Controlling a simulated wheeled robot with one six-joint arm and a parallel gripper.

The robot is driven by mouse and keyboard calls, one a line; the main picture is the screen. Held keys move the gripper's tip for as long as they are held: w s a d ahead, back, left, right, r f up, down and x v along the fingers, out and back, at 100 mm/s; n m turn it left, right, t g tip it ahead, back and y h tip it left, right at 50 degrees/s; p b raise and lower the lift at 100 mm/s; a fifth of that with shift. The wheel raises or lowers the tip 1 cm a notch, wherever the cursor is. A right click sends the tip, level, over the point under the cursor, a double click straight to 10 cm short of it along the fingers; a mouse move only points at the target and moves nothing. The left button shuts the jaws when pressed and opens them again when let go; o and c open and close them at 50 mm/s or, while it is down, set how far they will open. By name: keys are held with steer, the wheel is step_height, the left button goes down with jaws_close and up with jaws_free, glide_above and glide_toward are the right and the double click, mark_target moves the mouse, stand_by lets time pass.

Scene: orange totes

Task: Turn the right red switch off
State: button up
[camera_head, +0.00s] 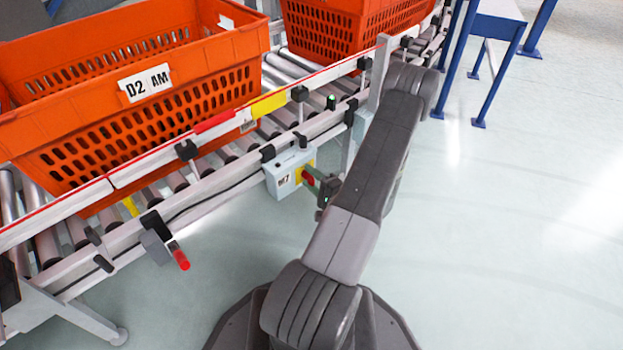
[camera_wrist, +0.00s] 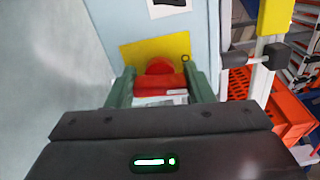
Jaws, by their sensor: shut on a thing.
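The right red switch (camera_head: 307,177) sits on a yellow plate on the side of a light grey box (camera_head: 284,172) marked M7, on the conveyor's side. In the wrist view the red switch (camera_wrist: 160,80) lies in front of the yellow plate (camera_wrist: 140,52), between the two green fingers of my gripper (camera_wrist: 160,84). My gripper (camera_head: 314,181) is shut on the switch, one finger on each side. The fingers and gripper body hide part of the switch in the head view. Another red handle (camera_head: 180,257) sticks out from a grey bracket further left.
Orange totes (camera_head: 150,125) stand on the roller conveyor, one labelled D2 AM. The conveyor's rail (camera_head: 220,175) runs close beside the box. A blue-legged table (camera_head: 492,70) stands at the back right. The floor to the right is clear.

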steer(key=shift+n, duration=0.6)
steer(key=o, duration=1)
steer(key=shift+c, duration=0.2)
steer(key=p+v, duration=0.3)
steer(key=v, duration=1.1)
